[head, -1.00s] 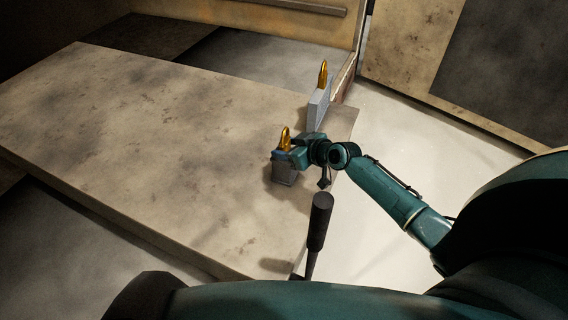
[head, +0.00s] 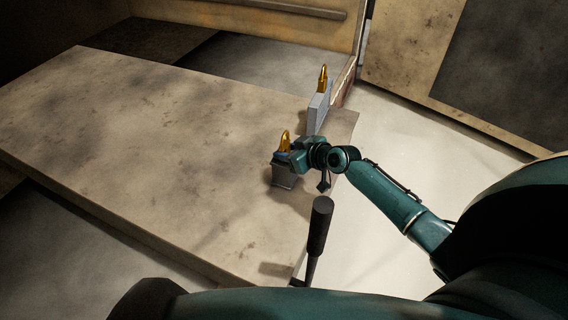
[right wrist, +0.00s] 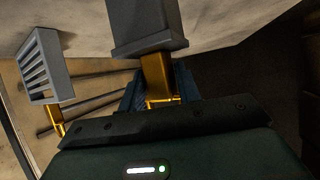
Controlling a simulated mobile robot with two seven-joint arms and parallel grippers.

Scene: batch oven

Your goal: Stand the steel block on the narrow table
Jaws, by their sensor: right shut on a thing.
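The steel block (head: 284,177) is a dark grey block with a gold loop handle on top. It is upright over the right part of the beige table (head: 130,120). My right gripper (head: 284,156) is shut on its handle from the right. In the right wrist view, the block (right wrist: 146,22) and its gold handle (right wrist: 158,75) show between the fingers. The block's base is at or very close to the tabletop; I cannot tell whether it touches. My left gripper is not in view.
A lighter grey slotted piece (head: 318,115) with a gold handle stands behind my gripper near the table's right edge; it also shows in the right wrist view (right wrist: 45,65). The table's left and middle are clear. Pale floor (head: 400,125) lies to the right.

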